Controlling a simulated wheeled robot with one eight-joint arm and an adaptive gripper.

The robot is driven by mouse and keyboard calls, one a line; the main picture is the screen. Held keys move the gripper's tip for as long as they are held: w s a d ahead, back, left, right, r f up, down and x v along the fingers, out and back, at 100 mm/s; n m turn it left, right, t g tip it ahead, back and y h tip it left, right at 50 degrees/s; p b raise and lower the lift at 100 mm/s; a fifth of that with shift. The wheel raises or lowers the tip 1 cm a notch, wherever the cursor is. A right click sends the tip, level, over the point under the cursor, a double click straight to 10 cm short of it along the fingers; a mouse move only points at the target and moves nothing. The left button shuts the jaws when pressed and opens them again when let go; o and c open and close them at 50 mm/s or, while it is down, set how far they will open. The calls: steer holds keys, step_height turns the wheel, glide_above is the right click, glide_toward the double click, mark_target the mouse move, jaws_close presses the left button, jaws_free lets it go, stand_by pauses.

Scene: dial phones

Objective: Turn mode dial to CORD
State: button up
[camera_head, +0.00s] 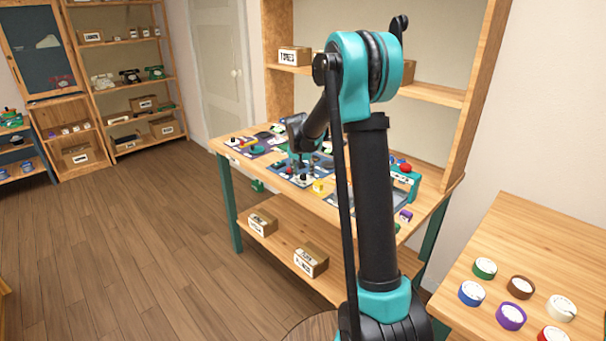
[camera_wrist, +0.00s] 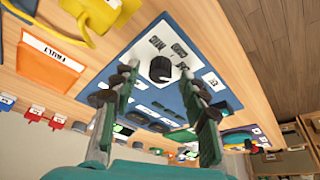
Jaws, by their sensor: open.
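In the wrist view the black mode dial (camera_wrist: 160,68) stands on a light plate set in a blue panel (camera_wrist: 203,30). Printed labels lie around the dial; one seems to read CORD (camera_wrist: 179,50), while others are too blurred to read surely. My gripper (camera_wrist: 158,74) is open, with one finger on each side of the dial and a gap visible to each side of it. I cannot tell how far above the plate the fingertips are. In the head view my gripper (camera_head: 302,165) is over the workbench (camera_head: 415,222), and the dial is too small to make out.
A teal box with a red button (camera_head: 405,172) stands on the bench. A side table (camera_head: 500,255) holds several coloured dials.

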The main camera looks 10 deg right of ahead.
steer(key=shift+w+f, duration=0.1)
steer(key=shift+f, duration=0.2)
steer(key=shift+c, duration=0.6)
jaws_close()
steer(key=shift+d+n, duration=0.1)
steer(key=shift+n, duration=0.3)
steer(key=n+y, duration=0.1)
steer(key=n, duration=0.2)
steer(key=shift+d+n+y, duration=0.15)
steer(key=shift+n+y, duration=0.25)
steer(key=n+y, duration=0.1)
steer(key=n, duration=0.2)
steer(key=n+y, duration=0.1)
steer(key=n, duration=0.2)
steer(key=shift+d, duration=0.1)
